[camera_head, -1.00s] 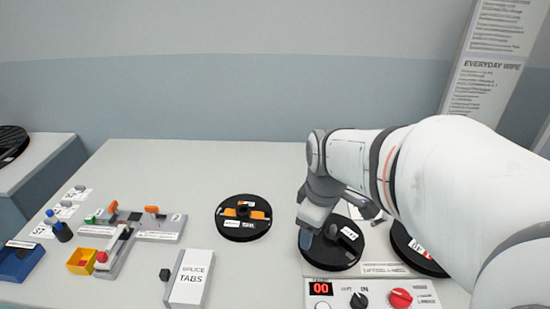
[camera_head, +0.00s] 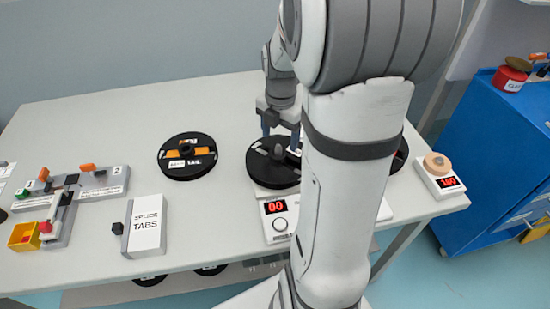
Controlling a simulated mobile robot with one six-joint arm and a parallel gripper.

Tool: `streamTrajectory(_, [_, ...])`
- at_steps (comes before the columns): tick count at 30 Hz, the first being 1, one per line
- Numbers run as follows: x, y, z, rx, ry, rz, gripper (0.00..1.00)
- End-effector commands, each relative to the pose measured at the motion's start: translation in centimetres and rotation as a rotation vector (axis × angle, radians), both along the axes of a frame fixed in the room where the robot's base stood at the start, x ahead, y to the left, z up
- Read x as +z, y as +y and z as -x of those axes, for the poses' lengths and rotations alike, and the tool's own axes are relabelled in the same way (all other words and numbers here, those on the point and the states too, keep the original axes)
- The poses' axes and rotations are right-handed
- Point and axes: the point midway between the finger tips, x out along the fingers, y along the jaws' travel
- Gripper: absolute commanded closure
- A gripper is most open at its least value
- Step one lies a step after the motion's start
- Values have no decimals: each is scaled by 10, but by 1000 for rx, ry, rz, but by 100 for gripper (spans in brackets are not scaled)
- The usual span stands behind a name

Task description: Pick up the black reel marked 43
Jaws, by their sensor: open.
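A black reel (camera_head: 275,176) with pale labels and a grey hub knob lies at the table's middle, at the back of a box with a red 00 display. My gripper (camera_head: 280,136) is open, pointing down over this reel, its fingers spread above the hub; I cannot tell if they touch it. Another black reel (camera_head: 172,170) with orange sections and white labels lies to its left. A third black reel (camera_head: 400,160) lies to the right, mostly hidden behind my arm. The labels are too small to read, so I cannot tell which reel is marked 43.
The box with the 00 display (camera_head: 278,226) is partly behind my arm. A splice tabs box (camera_head: 148,226) and a splicing fixture (camera_head: 78,194) stand on the left. A tan roll (camera_head: 437,163) sits on a scale at the right corner, beside a blue cabinet (camera_head: 490,150).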

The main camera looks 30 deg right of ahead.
Motion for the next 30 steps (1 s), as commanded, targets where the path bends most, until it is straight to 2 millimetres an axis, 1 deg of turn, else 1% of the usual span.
streamTrajectory(1, [-7, 0, 1, 1, 4, -1, 31])
streamTrajectory(8, [-35, 3, -1, 0, 4, -1, 31])
streamTrajectory(12, [-57, 4, -2, -1, 4, -1, 31])
streamTrajectory(15, [-66, 4, -3, -1, 3, -1, 31])
streamTrajectory(23, [-68, 4, -3, -1, 0, 0, 31])
streamTrajectory(26, [-68, 4, -3, -1, 0, 0, 38])
streamTrajectory(30, [-68, 4, -3, 0, 0, 0, 49])
